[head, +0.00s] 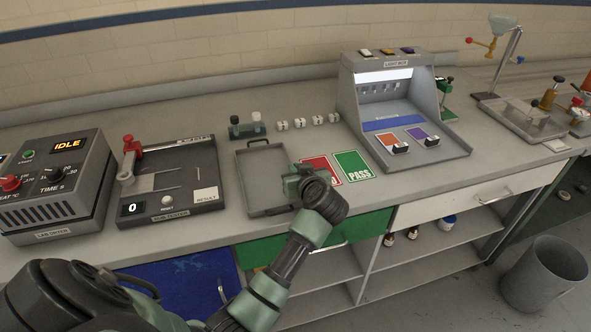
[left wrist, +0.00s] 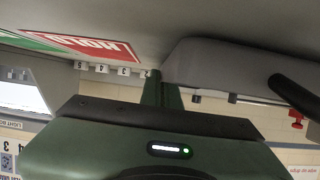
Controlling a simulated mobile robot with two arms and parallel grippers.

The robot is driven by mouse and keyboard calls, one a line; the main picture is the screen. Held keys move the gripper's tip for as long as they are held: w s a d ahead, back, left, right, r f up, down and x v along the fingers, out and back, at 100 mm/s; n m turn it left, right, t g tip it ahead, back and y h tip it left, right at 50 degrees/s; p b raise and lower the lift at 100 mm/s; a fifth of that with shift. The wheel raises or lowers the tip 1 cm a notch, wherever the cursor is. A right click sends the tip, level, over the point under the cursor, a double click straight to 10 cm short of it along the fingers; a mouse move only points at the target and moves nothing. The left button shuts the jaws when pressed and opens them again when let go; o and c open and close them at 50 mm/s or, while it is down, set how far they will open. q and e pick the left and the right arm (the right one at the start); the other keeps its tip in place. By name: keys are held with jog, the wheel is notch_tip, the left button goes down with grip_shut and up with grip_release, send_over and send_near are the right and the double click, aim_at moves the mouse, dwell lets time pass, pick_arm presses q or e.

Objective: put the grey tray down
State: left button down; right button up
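The grey tray (head: 243,186), shallow, empty and with dark handles, is over the bench top between the rub tester and the cards. My left gripper (head: 299,178) is at its right wall. In the left wrist view, which is upside down, the tray's side (left wrist: 225,65) and a black handle (left wrist: 297,97) are on the right. The left fingers (left wrist: 163,88) are close together at the tray's wall and look shut on it. I cannot tell whether the tray's base touches the bench. My right gripper is not in view.
A red card (head: 321,169) and green PASS card (head: 353,167) lie right of the tray, partly behind my gripper. The rub tester (head: 170,180) stands close on the left. A vial rack (head: 247,128) and small numbered blocks (head: 300,123) are behind. The light box (head: 400,110) is further right.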

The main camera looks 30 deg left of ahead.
pick_arm(q)
jog(key=c, duration=2)
grip_release()
jog(key=shift+f, duration=0.15)
jog(key=o, duration=0.3)
jog(key=shift+s+d+r, duration=0.2)
jog(key=shift+d+r, duration=0.1)
jog(key=v, duration=1.1)
jog(key=shift+s+r, duration=0.1)
jog(key=shift+r, duration=0.05)
